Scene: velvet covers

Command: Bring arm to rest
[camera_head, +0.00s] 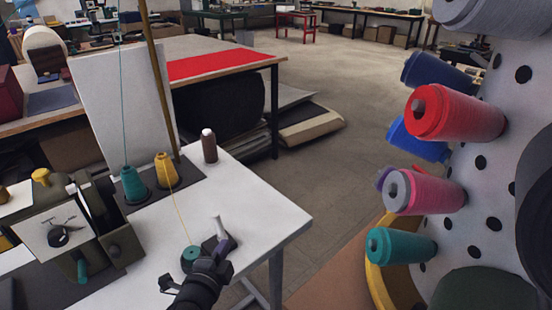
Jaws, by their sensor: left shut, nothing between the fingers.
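My left gripper (213,262) is dark and low in the middle of the head view, over the front of the white worktable (265,205). Its jaws are shut with nothing held. A small white-tipped object (219,227) on a dark base stands just beyond it. A small teal spool (190,257) is close by on its left; I cannot tell whether they touch. My right gripper is not in view.
A sewing machine (60,230), a teal cone (133,186), a yellow cone (166,170) and a brown bottle (209,146) stand on the table. At right, a perforated rack (480,190) holds several thread cones, including a red one (455,114). Open floor (350,130) lies between.

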